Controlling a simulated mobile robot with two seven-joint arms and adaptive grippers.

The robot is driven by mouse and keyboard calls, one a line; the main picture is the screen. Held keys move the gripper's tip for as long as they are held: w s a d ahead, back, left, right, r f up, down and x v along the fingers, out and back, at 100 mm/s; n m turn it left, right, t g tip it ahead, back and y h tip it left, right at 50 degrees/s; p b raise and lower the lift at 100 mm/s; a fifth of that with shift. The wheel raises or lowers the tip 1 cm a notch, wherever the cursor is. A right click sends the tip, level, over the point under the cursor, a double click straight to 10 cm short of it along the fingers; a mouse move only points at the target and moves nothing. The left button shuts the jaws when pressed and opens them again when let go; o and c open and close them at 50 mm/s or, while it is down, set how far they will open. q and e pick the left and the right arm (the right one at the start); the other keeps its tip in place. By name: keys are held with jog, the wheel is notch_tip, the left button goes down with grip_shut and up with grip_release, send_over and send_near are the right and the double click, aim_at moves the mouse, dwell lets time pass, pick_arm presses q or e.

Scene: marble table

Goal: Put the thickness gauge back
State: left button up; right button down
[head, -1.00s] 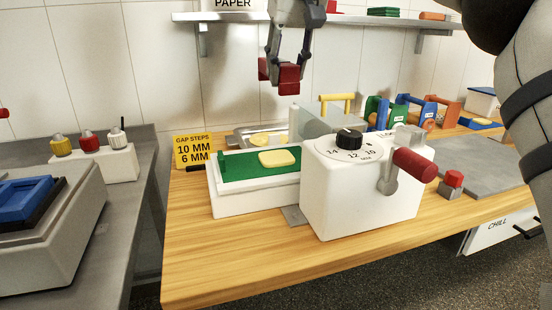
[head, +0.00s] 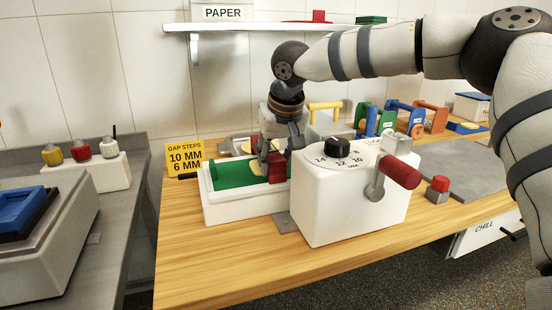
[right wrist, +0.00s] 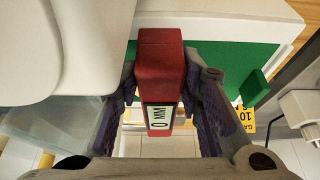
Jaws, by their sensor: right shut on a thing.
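The thickness gauge is a dark red block (head: 277,168) with a white label that reads "0 MM" in the right wrist view (right wrist: 160,85); part of the label may be hidden. My right gripper (head: 276,150) is shut on it, one finger on each side. It holds the gauge low over the green bed (head: 228,172) of the white machine (head: 345,205), close to the left of the dial housing. I cannot tell whether the gauge touches the bed. My left gripper is out of view.
A yellow "GAP STEPS 10 MM 6 MM" sign (head: 185,158) stands behind the bed's left end. A wall shelf (head: 240,27) carries a red piece (head: 318,17). Wood in front is clear.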

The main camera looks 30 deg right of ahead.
jog(key=c, duration=1.1)
grip_release()
jog(key=shift+f, duration=0.15)
jog(key=shift+f, duration=0.15)
jog(key=v, duration=1.2)
jog(key=shift+s+d+p, duration=0.25)
jog(key=shift+d+p, duration=0.05)
jog(key=shift+d, duration=0.05)
